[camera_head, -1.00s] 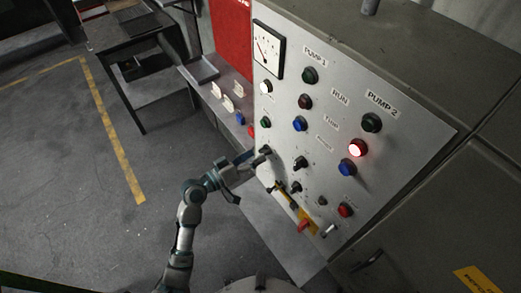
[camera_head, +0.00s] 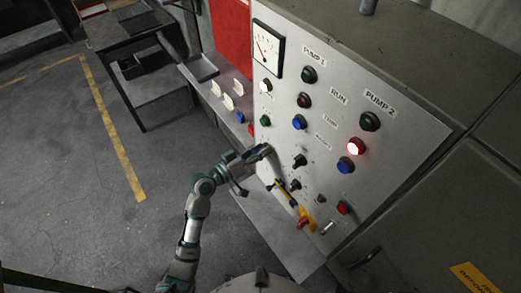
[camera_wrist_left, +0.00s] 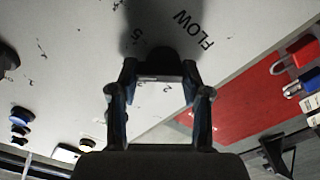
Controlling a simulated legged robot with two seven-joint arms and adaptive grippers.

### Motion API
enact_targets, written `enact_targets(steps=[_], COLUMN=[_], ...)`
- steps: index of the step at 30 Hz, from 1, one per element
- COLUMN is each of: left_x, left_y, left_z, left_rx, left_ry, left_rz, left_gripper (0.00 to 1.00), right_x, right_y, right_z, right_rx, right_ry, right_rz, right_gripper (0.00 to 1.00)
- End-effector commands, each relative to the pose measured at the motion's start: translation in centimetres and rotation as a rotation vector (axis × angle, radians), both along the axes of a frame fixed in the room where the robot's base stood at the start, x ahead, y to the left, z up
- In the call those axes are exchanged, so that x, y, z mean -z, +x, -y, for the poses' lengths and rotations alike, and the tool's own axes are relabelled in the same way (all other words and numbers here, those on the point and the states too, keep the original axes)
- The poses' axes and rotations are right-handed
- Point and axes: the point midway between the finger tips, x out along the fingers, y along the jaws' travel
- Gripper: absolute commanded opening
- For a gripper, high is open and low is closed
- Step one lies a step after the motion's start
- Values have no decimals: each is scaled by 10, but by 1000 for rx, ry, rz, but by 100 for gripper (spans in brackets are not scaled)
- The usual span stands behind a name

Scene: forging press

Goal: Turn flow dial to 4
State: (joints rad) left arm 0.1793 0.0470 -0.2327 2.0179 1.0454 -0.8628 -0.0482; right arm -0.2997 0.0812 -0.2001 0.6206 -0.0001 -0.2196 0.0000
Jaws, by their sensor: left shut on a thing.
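The flow dial (camera_wrist_left: 160,57) is a black knob on the pale control panel (camera_head: 328,125). In the left wrist view it sits between my fingertips, beside the printed word FLOW and a figure 5. My left gripper (camera_wrist_left: 158,75) is shut on this dial. In the head view my left gripper (camera_head: 264,152) is at the panel's left edge and covers most of the dial. The dial's pointer cannot be made out. My right gripper is not in view.
Near the gripper are a black selector knob (camera_head: 299,161), a green button (camera_head: 265,120) and a yellow-black handle (camera_head: 280,185). A lit red lamp (camera_head: 356,146) and a gauge (camera_head: 267,48) are higher up. A low side console (camera_head: 222,92) stands left.

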Motion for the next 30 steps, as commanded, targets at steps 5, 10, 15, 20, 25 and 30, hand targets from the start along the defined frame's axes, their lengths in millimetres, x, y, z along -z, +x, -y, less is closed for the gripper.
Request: enact_targets(steps=[5,10,15,20,25,30], left_x=[2,2,1,1,1,3], left_y=[0,0,0,0,-8,-29], left_z=[0,0,0,0,-13,-42], left_rx=[0,0,0,0,-2,-3], left_ry=[-8,-8,-9,-9,-6,-4], left_rz=[-18,-18,-17,-16,-15,-16], left_gripper=[13,65,73,73,73,73], right_x=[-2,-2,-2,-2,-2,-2], right_y=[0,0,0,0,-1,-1], right_z=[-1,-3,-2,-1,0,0], right_rx=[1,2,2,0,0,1], right_ry=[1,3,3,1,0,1], right_rz=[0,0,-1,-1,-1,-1], right_gripper=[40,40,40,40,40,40])
